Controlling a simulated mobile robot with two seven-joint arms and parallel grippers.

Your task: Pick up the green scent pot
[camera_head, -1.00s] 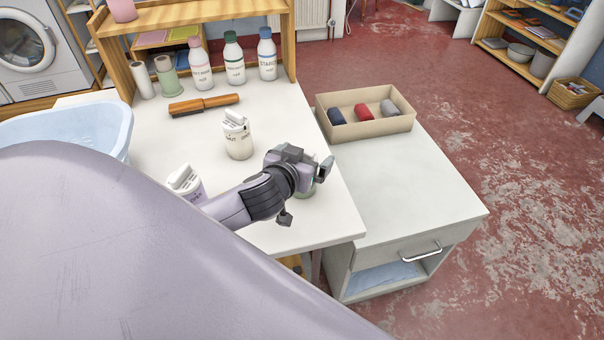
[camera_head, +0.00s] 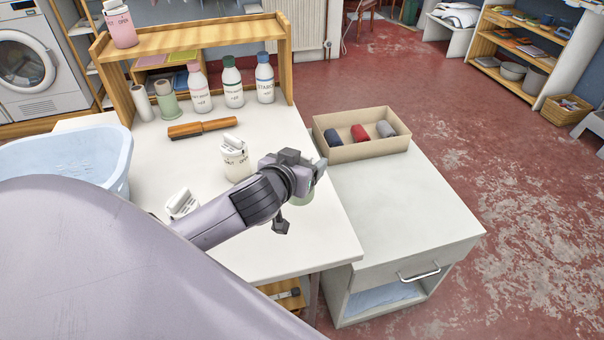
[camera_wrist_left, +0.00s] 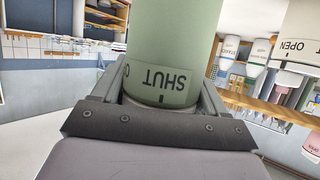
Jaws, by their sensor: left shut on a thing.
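The green scent pot (camera_wrist_left: 172,40) fills the middle of the left wrist view, upside down, with "SHUT" on its collar. My left gripper (camera_wrist_left: 160,92) is shut on it, one finger on each side of the collar. In the head view the gripper (camera_head: 306,172) is over the table's right part. Only a small part of the green pot (camera_head: 302,197) shows beneath it. The pot appears raised a little above the tabletop, though its base is partly hidden. My right gripper is not in view.
White pots stand left of my gripper (camera_head: 235,160) and behind my arm (camera_head: 181,203). A brush (camera_head: 203,128), several bottles and a wooden shelf (camera_head: 190,34) are farther back. A beige box (camera_head: 352,151) sits on the lower cabinet (camera_head: 410,210), whose front top is clear.

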